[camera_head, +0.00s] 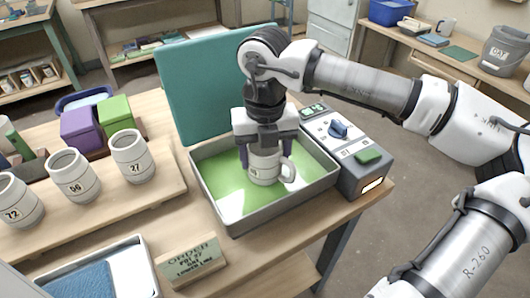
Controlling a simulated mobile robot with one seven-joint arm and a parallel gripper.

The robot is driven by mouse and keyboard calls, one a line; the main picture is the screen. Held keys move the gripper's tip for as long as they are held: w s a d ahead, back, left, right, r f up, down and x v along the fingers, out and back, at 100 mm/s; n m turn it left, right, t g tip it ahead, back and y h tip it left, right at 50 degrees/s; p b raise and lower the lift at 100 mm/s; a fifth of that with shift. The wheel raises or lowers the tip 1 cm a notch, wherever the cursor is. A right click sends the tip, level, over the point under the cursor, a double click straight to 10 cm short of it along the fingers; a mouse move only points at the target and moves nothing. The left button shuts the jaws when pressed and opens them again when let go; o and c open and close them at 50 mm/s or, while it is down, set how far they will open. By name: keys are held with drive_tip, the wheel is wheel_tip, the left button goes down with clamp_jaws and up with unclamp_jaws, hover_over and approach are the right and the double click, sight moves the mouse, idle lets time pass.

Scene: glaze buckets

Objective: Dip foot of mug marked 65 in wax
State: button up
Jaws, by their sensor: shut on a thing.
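My gripper (266,148) points down over the wax pan and is shut on a white mug (264,168). The mug is upright with its handle to the right. A small dark mark shows on its side, too small to read. The wax pan (243,222) is a grey rectangular tray with bright green wax (223,192) in it. The mug's foot is low over the green wax. I cannot tell whether it touches the wax or hangs just above it. The fingers hide the mug's upper part.
Mugs marked 72 (18,202), 56 (75,178) and 27 (132,158) stand on a board at left. A teal lid (192,80) rises behind the pan; a control box (345,150) adjoins its right. In front are a wooden sign (190,262) and a blue sponge tray (138,275).

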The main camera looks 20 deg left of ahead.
drive_tip(key=shift+r+p, duration=0.6)
drive_tip(key=shift+r, duration=0.55)
idle(1.0)
wheel_tip(320, 180, up, 8)
drive_tip(key=p, duration=0.4)
drive_tip(key=shift+f, duration=0.25)
drive_tip(key=shift+s+f, duration=0.1)
idle(0.4)
